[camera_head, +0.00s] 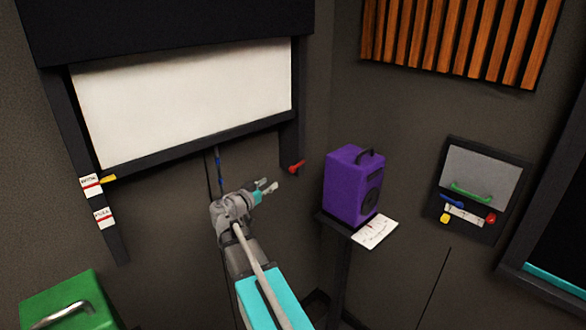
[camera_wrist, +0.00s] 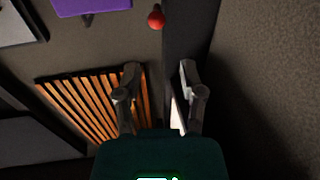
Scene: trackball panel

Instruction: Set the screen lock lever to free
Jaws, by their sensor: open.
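The white screen (camera_head: 190,95) hangs in a dark frame on the wall. A red lever (camera_head: 297,166) sits at the lower end of the frame's right post, and its red knob (camera_wrist: 156,17) shows at the top of the wrist view. A yellow lever (camera_head: 108,178) is on the left post beside a small label. I cannot read the labels, so which lever is the screen lock is unclear. My gripper (camera_head: 266,186) is open and empty, left of and slightly below the red lever, apart from it. In the wrist view my gripper's fingers (camera_wrist: 160,72) are spread.
A purple speaker box (camera_head: 353,187) stands on a small stand to the right, with a white dial card (camera_head: 374,231) beside it. A wall panel (camera_head: 481,190) with coloured levers is farther right. A green case (camera_head: 68,302) is at lower left. Wooden slats (camera_head: 455,38) are on the wall.

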